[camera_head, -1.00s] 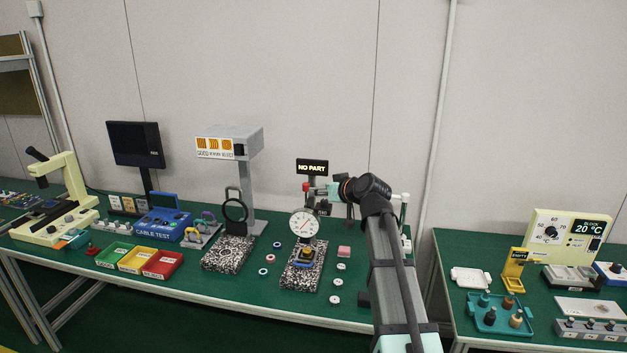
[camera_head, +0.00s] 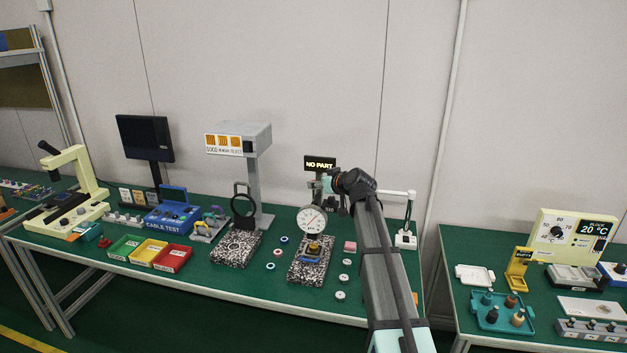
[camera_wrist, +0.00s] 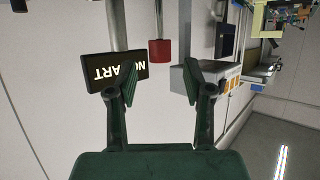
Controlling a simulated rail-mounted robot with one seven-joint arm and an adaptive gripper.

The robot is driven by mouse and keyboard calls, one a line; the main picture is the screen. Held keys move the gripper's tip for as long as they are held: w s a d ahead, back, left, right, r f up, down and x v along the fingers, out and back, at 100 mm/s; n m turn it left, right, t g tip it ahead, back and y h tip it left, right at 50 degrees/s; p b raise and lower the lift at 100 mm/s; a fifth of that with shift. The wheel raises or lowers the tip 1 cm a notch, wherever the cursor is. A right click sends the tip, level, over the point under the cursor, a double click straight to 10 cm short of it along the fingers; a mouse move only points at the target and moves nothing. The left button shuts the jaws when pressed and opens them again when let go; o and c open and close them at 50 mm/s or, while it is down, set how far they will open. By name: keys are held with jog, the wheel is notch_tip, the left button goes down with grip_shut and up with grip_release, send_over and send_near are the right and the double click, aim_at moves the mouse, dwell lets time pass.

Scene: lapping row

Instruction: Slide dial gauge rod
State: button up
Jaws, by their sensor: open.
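The dial gauge (camera_head: 311,220) has a white round face and stands over a speckled granite base (camera_head: 304,272). A red knob (camera_wrist: 161,52) on a thin grey rod (camera_wrist: 159,18) shows in the wrist view, which is turned upside down. My gripper (camera_wrist: 159,82) is open and empty. The knob lies between the lines of its two fingers, a little beyond the tips, with clear gaps on both sides. In the head view my gripper (camera_head: 329,187) is just above the gauge, by its stand, and the knob cannot be made out there.
A "NO PART" display (camera_head: 320,163) stands behind the gauge, close to one finger in the wrist view. A grey box on a post (camera_head: 240,138) and a ring stand (camera_head: 243,205) are left.

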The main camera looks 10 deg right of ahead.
jog(key=shift+p+x, duration=0.45)
jog(key=shift+x, duration=1.8)
grip_shut()
